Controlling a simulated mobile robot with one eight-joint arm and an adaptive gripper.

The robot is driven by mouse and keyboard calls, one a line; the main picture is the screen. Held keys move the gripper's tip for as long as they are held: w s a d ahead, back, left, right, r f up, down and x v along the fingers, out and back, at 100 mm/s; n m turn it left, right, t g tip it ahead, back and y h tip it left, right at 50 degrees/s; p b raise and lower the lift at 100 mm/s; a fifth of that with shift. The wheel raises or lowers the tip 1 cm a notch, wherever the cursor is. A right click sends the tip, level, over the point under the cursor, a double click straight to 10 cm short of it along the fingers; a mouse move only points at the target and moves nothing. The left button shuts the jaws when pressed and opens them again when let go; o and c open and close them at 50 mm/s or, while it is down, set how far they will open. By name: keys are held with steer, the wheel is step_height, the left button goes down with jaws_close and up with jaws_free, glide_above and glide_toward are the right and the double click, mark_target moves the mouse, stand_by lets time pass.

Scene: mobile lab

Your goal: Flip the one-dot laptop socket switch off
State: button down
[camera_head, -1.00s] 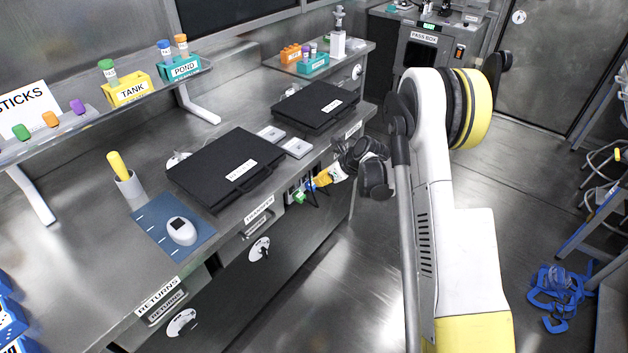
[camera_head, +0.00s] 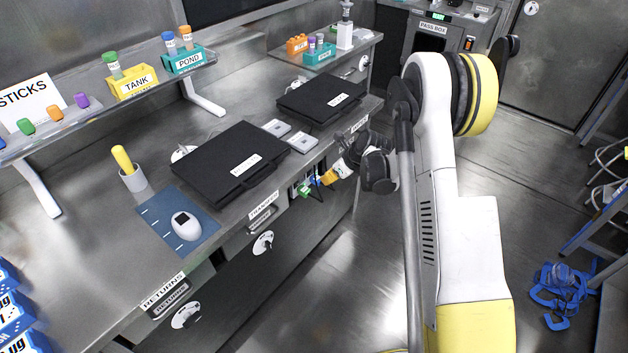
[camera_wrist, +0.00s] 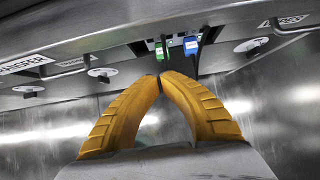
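The socket panel (camera_wrist: 149,46) sits under the workbench's front edge, at the top middle of the wrist view. A green plug (camera_wrist: 160,51) and a blue plug (camera_wrist: 190,45) with dark cables hang from it. In the head view the green plug (camera_head: 303,190) is just left of my gripper (camera_head: 322,181). My gripper's yellow fingers (camera_wrist: 161,77) meet at their tips with nothing between them, just below the green plug in the picture. I cannot tell whether they touch anything. The one-dot mark and the switch positions are too small to make out.
Two black laptops (camera_head: 230,163) (camera_head: 322,97) lie closed on the workbench. Round white discs with dark knobs (camera_wrist: 251,45) (camera_wrist: 102,73) flank the panel. The drawer handle (camera_wrist: 74,61) is to the left. Open floor lies in front of the bench.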

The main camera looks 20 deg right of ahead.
steer(key=b, duration=0.4)
glide_toward(299, 185)
step_height(299, 185, down, 4)
steer(key=s, duration=0.2)
steer(key=shift+w+a+f+b, duration=0.1)
steer(key=shift+w+a+b, duration=0.15)
steer(key=shift+w, duration=0.35)
steer(key=shift+w+a+f+b, duration=0.1)
steer(key=shift+w+a+b, duration=0.15)
steer(key=shift+w, duration=0.35)
steer(key=shift+w+a+f+b, duration=0.15)
steer(key=shift+w+b, duration=0.1)
steer(key=shift+w, duration=0.35)
steer(key=shift+w+a+f+t+y, duration=0.2)
steer(key=shift+w+f+t+y, duration=0.1)
steer(key=shift+t+y, duration=0.15)
steer(key=shift+w+a+f, duration=0.1)
steer(key=shift+r, duration=0.2)
